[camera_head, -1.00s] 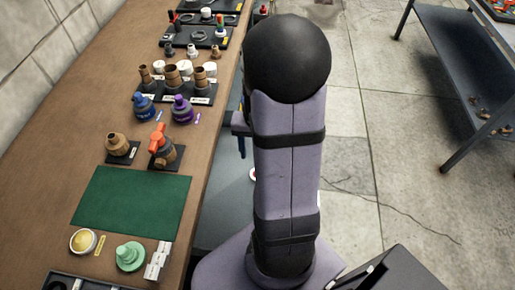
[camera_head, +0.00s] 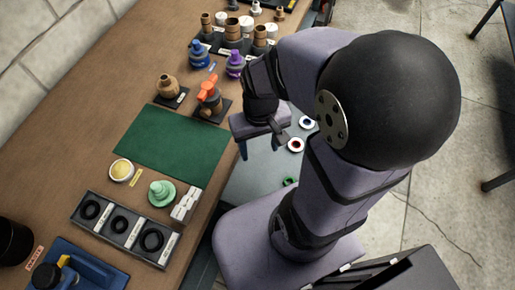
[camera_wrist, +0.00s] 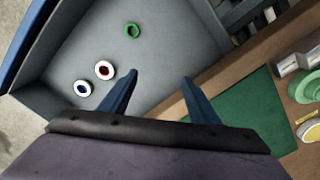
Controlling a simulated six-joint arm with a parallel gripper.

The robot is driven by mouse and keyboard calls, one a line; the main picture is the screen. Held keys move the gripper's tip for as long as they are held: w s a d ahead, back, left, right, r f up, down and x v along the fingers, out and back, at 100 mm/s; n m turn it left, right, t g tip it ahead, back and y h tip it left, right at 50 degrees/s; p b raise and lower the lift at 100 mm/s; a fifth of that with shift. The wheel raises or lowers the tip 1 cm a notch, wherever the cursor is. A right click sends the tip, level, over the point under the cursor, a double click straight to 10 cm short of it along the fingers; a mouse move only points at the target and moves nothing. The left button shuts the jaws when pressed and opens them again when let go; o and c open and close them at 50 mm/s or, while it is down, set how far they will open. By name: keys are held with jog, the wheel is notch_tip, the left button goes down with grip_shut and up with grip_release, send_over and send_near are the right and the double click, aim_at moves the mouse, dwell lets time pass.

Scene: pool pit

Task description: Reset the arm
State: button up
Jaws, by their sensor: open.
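My gripper (camera_head: 258,150) hangs beside the right edge of the wooden bench in the head view, above a grey tray. In the wrist view its two blue fingers (camera_wrist: 156,88) are spread apart with nothing between them. Below the fingers, the grey tray (camera_wrist: 80,52) holds a green ring (camera_wrist: 132,30), a white ring with a red inner edge (camera_wrist: 104,70) and a white ring with a blue inner edge (camera_wrist: 82,88). My arm hides part of the tray in the head view.
The bench (camera_head: 75,140) carries a green mat (camera_head: 170,140), an orange-handled valve (camera_head: 211,100), brown, blue and purple fittings, a yellow-topped cup (camera_head: 121,170), a green fitting (camera_head: 161,192) and a black ring tray (camera_head: 76,216). Concrete floor lies to the right.

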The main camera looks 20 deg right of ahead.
jog(key=shift+s+a+n, duration=0.4)
jog(key=shift+s+a, duration=0.1)
jog(key=shift+a, duration=0.1)
jog(key=shift+r, duration=0.15)
